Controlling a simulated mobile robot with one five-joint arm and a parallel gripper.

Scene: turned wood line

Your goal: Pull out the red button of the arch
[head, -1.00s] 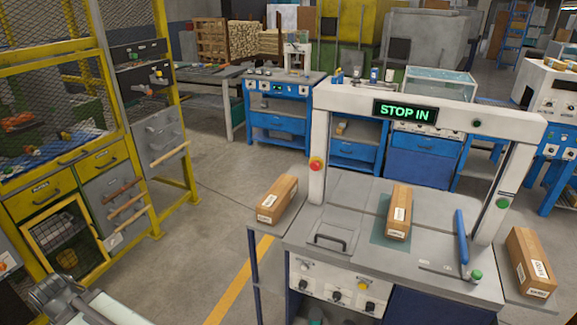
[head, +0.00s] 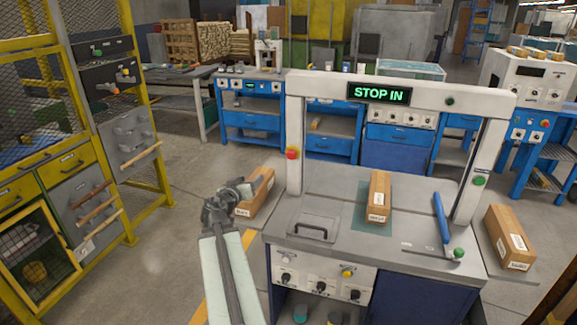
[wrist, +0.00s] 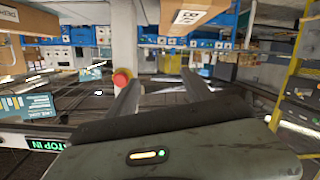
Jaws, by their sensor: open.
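A green-lit sign on the crossbar reads STOP IN. My gripper (head: 243,189) is left of and below the button in the head view, apart from it, and overlaps the left carton. In the wrist view the button (wrist: 122,77) shows beside the left finger, against the white post. My gripper (wrist: 160,82) is open there, with nothing between its fingers.
Cartons lie on the left side shelf (head: 262,190), under the arch (head: 379,197) and on the right shelf (head: 510,238). A blue lever (head: 441,218) stands at the bench's right. A yellow caged rack (head: 150,110) is at left; the floor between is clear.

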